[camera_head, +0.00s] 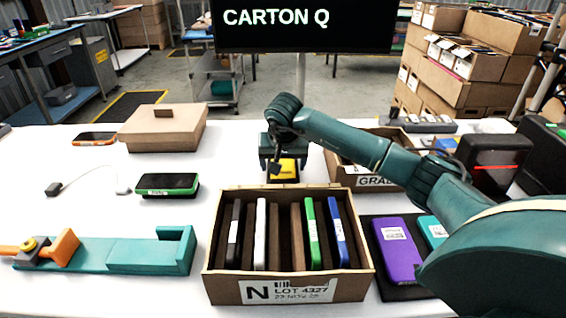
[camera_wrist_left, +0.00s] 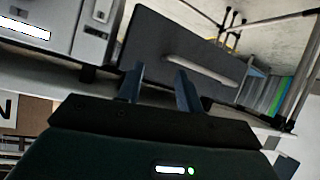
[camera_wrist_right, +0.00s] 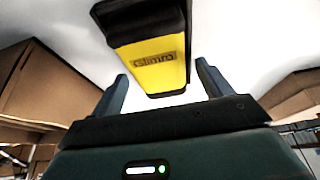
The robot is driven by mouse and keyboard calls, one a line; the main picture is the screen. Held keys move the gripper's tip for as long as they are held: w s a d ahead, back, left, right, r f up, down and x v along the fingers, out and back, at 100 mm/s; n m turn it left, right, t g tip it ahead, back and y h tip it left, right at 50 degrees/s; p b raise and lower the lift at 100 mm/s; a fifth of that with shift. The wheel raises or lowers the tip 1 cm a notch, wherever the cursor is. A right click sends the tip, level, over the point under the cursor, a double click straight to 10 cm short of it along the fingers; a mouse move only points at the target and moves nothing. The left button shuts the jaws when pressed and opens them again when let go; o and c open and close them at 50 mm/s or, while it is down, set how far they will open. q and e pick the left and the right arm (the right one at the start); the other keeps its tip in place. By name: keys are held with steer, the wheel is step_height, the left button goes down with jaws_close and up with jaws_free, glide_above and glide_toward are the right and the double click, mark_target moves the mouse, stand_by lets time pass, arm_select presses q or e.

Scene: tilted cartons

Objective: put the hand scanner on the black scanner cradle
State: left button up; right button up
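The hand scanner, yellow and black (camera_head: 286,169), is on the white table behind the open carton in the head view, partly hidden by my right arm. In the right wrist view its yellow face (camera_wrist_right: 160,65) reads "Glimm". My right gripper (camera_head: 281,160) is over it. In the right wrist view its fingers (camera_wrist_right: 160,88) are spread, with the scanner's yellow end between and beyond them and gaps showing. My left gripper (camera_wrist_left: 158,88) has its fingers apart and empty; it is outside the head view. I cannot pick out the black scanner cradle with certainty.
An open carton (camera_head: 290,291) with dividers and several devices stands front centre. A teal fixture (camera_head: 135,256) lies left, a green-edged phone (camera_head: 167,185) behind it. A closed box (camera_head: 163,134) is back left, another carton (camera_head: 376,181) behind my right arm, a black machine (camera_head: 500,178) right.

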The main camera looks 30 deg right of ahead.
steer(key=shift+r, duration=0.1)
steer(key=shift+r, duration=0.2)
steer(key=v, duration=1.1)
steer(key=shift+s+r, duration=0.15)
steer(key=shift+r, duration=0.2)
steer(key=shift+a, duration=0.1)
